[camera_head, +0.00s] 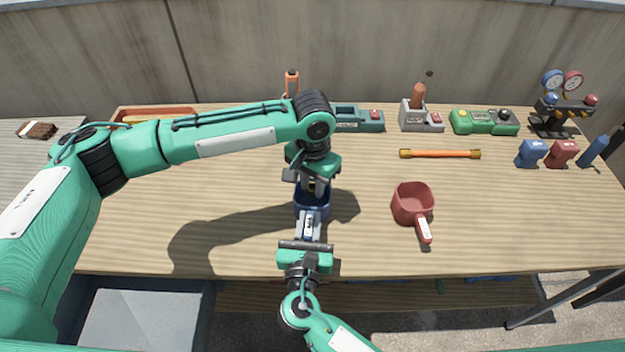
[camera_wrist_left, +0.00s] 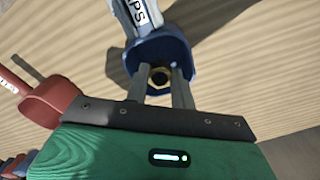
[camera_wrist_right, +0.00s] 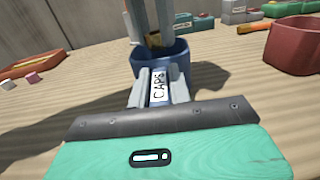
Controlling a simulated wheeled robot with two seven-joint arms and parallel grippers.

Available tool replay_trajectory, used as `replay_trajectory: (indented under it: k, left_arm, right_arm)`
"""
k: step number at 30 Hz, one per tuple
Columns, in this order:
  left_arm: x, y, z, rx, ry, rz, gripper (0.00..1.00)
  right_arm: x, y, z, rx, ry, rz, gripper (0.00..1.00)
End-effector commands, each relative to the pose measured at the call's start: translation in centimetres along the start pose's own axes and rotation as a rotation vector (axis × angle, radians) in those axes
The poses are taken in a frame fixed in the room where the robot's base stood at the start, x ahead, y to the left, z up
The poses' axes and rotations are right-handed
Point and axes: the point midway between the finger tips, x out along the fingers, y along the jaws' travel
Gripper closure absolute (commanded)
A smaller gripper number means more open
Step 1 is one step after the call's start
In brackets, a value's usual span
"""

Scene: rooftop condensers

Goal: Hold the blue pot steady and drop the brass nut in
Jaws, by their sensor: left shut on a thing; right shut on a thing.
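The blue pot (camera_head: 325,208) stands on the bench in the middle, its handle labelled CAPS pointing towards me. My right gripper (camera_head: 308,228) is shut on that handle, seen closely in the right wrist view (camera_wrist_right: 158,90). My left gripper (camera_head: 312,186) points down over the pot's mouth, shut on the brass nut (camera_wrist_left: 160,76). In the left wrist view the nut shows between the fingertips, within the outline of the pot's rim (camera_wrist_left: 122,62). In the right wrist view the left fingers reach the pot's opening. How deep the nut sits is hard to tell.
A red pot (camera_head: 408,203) stands to the right, its handle towards the front. An orange rod (camera_head: 440,154) lies behind it. Tools, a green case (camera_head: 484,122) and gauges (camera_head: 563,85) line the back. The front right bench is clear.

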Motion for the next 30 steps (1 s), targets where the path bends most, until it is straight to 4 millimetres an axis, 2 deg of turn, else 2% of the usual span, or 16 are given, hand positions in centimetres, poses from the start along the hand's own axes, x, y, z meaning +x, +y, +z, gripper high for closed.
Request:
replay_trajectory:
  k: [30]
  left_arm:
    - [1.2, 0.0, 0.0, 0.000, 0.000, 0.000, 0.98]
  right_arm:
    - [0.0, 0.0, 0.0, 0.000, 0.000, 0.000, 0.95]
